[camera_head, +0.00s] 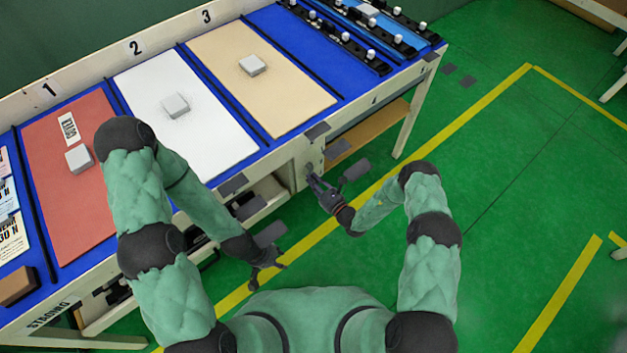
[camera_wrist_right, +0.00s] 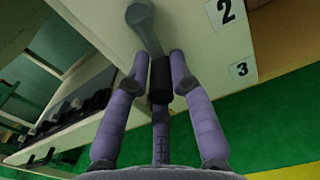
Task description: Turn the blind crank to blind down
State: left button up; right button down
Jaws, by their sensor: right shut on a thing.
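The crank (camera_wrist_right: 144,24) is a grey arm with a round hub and a black handle (camera_wrist_right: 160,82), on a pale panel in the right wrist view. My right gripper (camera_wrist_right: 160,70) has its purple fingers around the black handle and is shut on it. In the head view my right gripper (camera_head: 315,182) is at the bench's front side panel, largely covering the crank. My left gripper (camera_head: 269,274) is lower, in front of the bench, with its fingers spread and empty. I cannot make out a blind in either view.
The blue-topped bench (camera_head: 282,131) carries red, white and tan panels (camera_head: 290,95), each with a small grey block. Grey tabs (camera_head: 234,184) stick out along its front edge. Rails with clips (camera_head: 345,38) lie at the far end. The green floor (camera_head: 500,200) to the right is clear.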

jog(key=m, duration=0.1)
jog(key=m+p, duration=0.1)
jog(key=m, duration=0.1)
jog(key=shift+s+a+r, duration=0.25)
jog(key=shift+s+a, duration=0.1)
jog(key=shift+a, duration=0.05)
jog(key=shift+s+a+r+m+p, duration=0.2)
jog(key=shift+m+p, duration=0.15)
jog(key=shift+m, duration=0.55)
jog(key=shift+s+a+r+m+p, duration=0.1)
jog(key=shift+a+m+p, duration=0.15)
jog(key=shift+m, duration=0.65)
jog(key=c, duration=1.2)
grip_release()
jog(key=shift+o, duration=0.2)
jog(key=shift+s+d, duration=0.1)
jog(key=v, duration=1.1)
jog(key=shift+s+d, duration=0.2)
jog(key=shift+s, duration=0.15)
